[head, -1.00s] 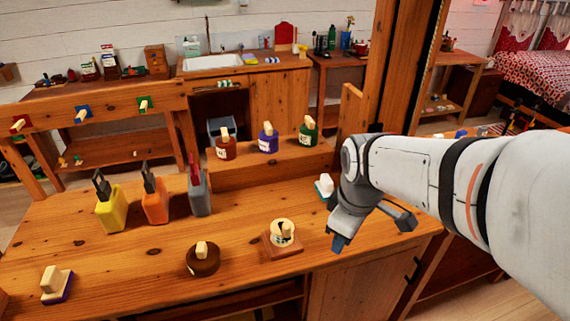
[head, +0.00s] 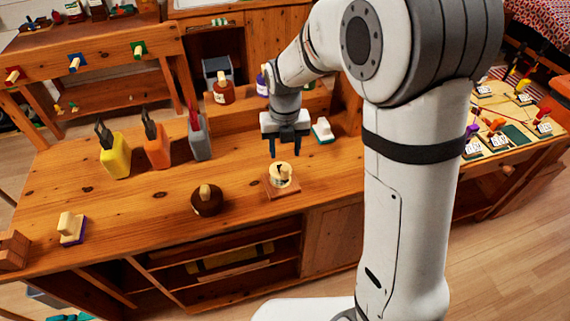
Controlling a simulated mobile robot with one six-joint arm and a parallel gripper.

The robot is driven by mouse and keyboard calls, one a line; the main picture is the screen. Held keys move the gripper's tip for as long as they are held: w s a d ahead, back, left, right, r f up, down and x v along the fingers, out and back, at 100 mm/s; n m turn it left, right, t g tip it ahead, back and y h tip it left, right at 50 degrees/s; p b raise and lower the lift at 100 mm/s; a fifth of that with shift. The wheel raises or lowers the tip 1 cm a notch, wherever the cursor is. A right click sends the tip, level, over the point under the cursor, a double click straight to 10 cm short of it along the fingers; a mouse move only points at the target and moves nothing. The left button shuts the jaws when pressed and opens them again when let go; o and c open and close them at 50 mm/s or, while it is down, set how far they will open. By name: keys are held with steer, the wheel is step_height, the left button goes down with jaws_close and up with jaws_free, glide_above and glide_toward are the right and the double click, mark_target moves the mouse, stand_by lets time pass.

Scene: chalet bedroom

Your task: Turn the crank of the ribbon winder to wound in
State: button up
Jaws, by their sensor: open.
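The ribbon winder (head: 282,180) appears to be the small wooden base with a cream round top and a light wooden knob, near the front right of the workbench (head: 130,207). A dark band or mark shows on its top; its exact setting is too small to read. My gripper (head: 286,155) points down just above and behind the winder, apart from it. Its two dark fingers are spread with nothing between them.
A dark brown round piece with a knob (head: 207,200) stands left of the winder. A green-based brush (head: 322,131) lies behind right. Yellow (head: 116,155), orange (head: 157,150) and grey (head: 199,138) holders stand at left. The front bench surface is mostly clear.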

mark_target(285, 167)
step_height(285, 167, down, 8)
steer(key=shift+r+p, duration=0.2)
steer(key=shift+p, duration=0.2)
steer(key=shift+c, duration=0.5)
jaws_close()
